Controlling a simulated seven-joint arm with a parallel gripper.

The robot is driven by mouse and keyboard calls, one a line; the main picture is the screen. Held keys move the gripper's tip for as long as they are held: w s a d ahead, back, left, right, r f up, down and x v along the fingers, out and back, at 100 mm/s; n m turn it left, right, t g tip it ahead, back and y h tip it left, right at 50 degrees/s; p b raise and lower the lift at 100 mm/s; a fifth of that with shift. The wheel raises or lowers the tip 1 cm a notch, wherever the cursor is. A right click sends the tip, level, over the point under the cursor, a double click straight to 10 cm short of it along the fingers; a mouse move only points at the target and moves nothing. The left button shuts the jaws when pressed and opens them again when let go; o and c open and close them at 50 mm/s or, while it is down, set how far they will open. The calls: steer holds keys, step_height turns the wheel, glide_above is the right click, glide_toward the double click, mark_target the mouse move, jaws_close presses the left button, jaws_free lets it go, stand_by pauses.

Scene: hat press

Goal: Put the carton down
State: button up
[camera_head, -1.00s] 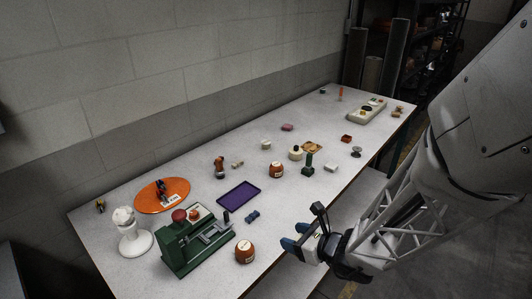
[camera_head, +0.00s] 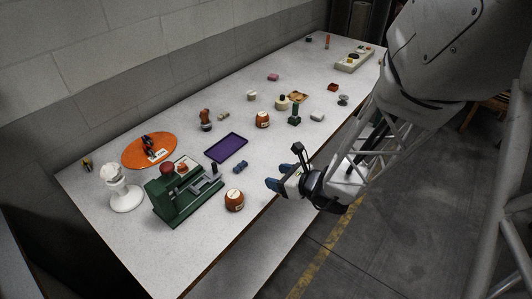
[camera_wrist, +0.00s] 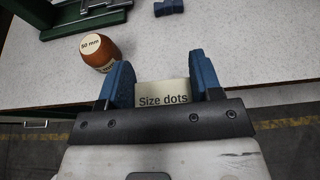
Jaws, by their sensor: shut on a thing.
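My gripper (camera_head: 286,181) has blue fingers and is at the front edge of the white table. In the wrist view my gripper (camera_wrist: 165,80) is shut on a small pale carton (camera_wrist: 163,93) with the words "Size dots" on it. The carton sits between the two blue fingers, and its lower part is hidden by the dark gripper bar. In the head view the carton is mostly hidden by the fingers. The table (camera_head: 262,188) lies beyond the fingers, and I cannot tell how high the carton is above it.
A brown "50 mm" pot (camera_head: 234,200) stands left of my gripper; it also shows in the wrist view (camera_wrist: 98,50).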

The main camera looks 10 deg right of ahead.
glide_above(268, 168)
steer(key=shift+f, duration=0.55)
stand_by(0.3)
steer(key=shift+f, duration=1.75)
steer(key=shift+f, duration=0.15)
steer(key=o, duration=0.9)
steer(key=v, duration=1.2)
steer(key=shift+a, duration=0.1)
